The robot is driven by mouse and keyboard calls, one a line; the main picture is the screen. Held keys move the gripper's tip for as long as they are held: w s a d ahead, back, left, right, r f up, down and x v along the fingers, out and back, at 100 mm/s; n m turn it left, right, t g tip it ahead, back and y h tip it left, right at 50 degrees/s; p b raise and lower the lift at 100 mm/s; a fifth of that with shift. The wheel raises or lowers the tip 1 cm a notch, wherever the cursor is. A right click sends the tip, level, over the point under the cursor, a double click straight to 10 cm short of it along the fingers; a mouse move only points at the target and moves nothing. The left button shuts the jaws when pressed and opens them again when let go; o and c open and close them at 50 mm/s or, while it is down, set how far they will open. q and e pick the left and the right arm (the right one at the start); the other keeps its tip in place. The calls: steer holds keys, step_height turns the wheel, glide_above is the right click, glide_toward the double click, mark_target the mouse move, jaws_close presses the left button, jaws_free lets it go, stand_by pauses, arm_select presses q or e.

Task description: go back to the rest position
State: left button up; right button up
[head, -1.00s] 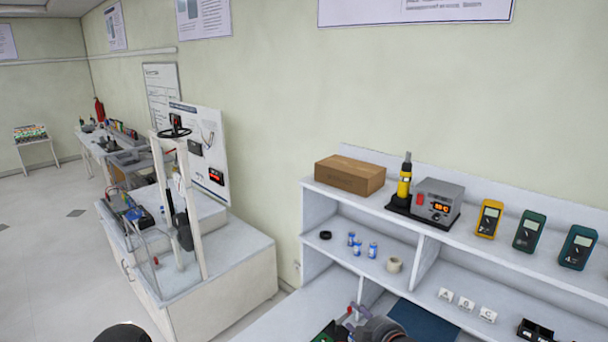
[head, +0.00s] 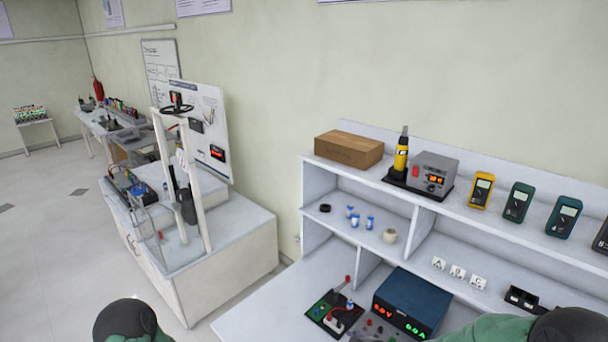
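Parts of both my arms show at the bottom edge of the head view, one dark and green part low on the left and another in the bottom right corner. Neither gripper's fingers are in the picture, so whether they hold anything is hidden. The workbench (head: 262,322) lies below and ahead, between the two arm parts.
The bench shelf holds a cardboard box (head: 349,149), a soldering station (head: 432,175) and several multimeters (head: 517,202). Lettered white blocks (head: 457,272) sit on the lower shelf. A white cabinet with a frame rig (head: 205,255) stands left, with open floor (head: 50,250) beyond.

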steer(key=s+a+f+m+g, duration=0.3)
steer(key=s+f+m+g, duration=0.55)
steer(key=s+f, duration=1.4)
step_height(320, 180, down, 22)
steer(key=b, duration=2.2)
steer(key=shift+s+m+b, duration=0.2)
steer(key=shift+m+b, duration=0.15)
steer(key=shift+m, duration=0.1)
